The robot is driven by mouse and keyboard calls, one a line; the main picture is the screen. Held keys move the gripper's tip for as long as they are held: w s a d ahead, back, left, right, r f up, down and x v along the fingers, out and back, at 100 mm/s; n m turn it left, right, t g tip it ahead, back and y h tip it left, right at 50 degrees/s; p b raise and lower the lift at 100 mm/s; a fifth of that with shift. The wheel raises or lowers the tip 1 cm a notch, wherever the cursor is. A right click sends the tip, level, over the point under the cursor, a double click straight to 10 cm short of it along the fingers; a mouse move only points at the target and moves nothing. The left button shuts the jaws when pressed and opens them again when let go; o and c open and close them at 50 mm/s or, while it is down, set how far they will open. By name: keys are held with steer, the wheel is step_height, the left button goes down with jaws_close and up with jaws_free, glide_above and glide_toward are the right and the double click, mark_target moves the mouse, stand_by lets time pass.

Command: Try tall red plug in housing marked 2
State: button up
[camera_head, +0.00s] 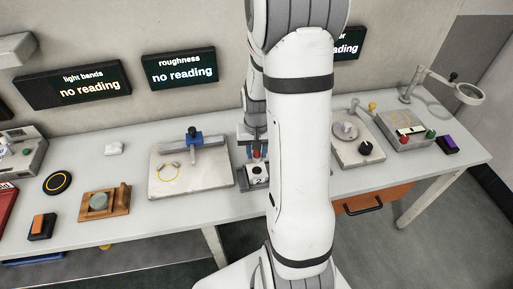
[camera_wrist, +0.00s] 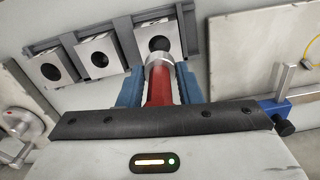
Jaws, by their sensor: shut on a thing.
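My gripper (camera_wrist: 159,80) is shut on a red plug (camera_wrist: 159,88) with a bare metal end, held between its two blue fingers. In the wrist view the metal end points at a metal housing (camera_wrist: 146,28) with a round dark bore and overlaps its near edge. The bore still shows beyond the plug; I cannot tell whether they touch. Two more bored housings, a middle one (camera_wrist: 86,47) and an outer one (camera_wrist: 38,62), sit in the same grey rack. In the head view the red plug (camera_head: 256,153) shows just above a housing (camera_head: 258,178). No housing numbers are legible.
A metal plate with a blue-topped post (camera_head: 194,136) stands left of the rack. A plate with a black knob (camera_head: 365,148) and a magnifier (camera_head: 469,93) stand to the right. The wall displays (camera_head: 179,68) read "no reading". My arm hides part of the bench.

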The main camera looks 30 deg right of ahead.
mark_target(257, 162)
steer(key=shift+f+b, duration=1.9)
steer(key=shift+f, duration=0.85)
steer(key=shift+s+f+b, duration=0.1)
steer(key=shift+f+b, duration=0.15)
steer(key=shift+b, duration=0.15)
steer(key=shift+r, duration=0.1)
stand_by(0.8)
steer(key=shift+r+p, duration=2.45)
steer(key=shift+r, duration=1)
